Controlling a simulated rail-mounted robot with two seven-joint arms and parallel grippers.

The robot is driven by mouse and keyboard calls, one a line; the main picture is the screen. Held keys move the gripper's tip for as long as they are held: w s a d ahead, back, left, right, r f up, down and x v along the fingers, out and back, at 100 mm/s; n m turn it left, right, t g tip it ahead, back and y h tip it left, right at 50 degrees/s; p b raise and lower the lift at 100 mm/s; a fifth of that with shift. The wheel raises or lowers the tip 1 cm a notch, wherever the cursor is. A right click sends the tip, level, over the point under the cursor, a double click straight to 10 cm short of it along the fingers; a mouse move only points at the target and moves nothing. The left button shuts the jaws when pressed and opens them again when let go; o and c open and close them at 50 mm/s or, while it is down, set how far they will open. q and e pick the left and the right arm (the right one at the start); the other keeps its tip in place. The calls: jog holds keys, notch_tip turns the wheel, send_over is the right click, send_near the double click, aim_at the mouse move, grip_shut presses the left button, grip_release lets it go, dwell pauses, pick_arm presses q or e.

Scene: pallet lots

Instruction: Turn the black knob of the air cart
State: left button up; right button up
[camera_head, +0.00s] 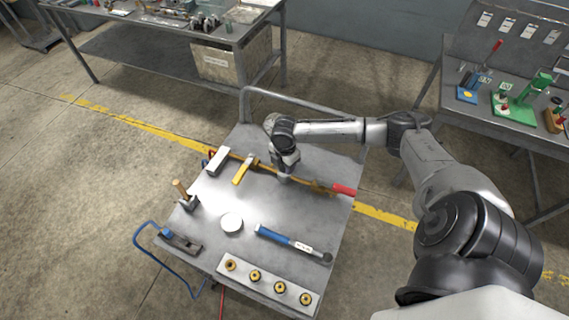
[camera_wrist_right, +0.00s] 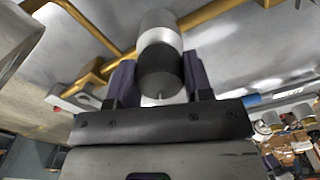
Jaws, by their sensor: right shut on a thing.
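The air cart (camera_head: 272,213) has a flat grey metal top and stands in the middle of the head view. In the right wrist view the black knob (camera_wrist_right: 160,69) sits at the end of a pale cylinder (camera_wrist_right: 158,30), between my fingers. My right gripper (camera_head: 285,170) reaches down to the pipe line near the cart's back, and it also shows in the right wrist view (camera_wrist_right: 160,80). It is shut on the black knob, with one dark finger on each side. In the head view my gripper hides the knob. My left gripper is not in view.
A brass pipe with a yellow handle (camera_head: 243,170) and a red handle (camera_head: 343,190) crosses the cart. A blue-handled tool (camera_head: 288,240), a white disc (camera_head: 231,222) and a plate with several brass fittings (camera_head: 243,276) lie in front. Workbenches stand behind left and right.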

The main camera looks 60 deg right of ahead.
jog(key=shift+c, duration=1.3)
jog(key=shift+r, duration=0.1)
jog(key=m+p, duration=0.3)
jog(key=p, duration=0.3)
jog(key=shift+r, duration=0.2)
jog(key=shift+f+m+p, duration=0.15)
jog(key=shift+m+p, duration=0.5)
jog(key=shift+m, duration=0.05)
jog(key=shift+f, duration=0.1)
jog(key=o, duration=0.7)
jog(key=shift+c, duration=0.2)
jog(key=shift+o, duration=1.3)
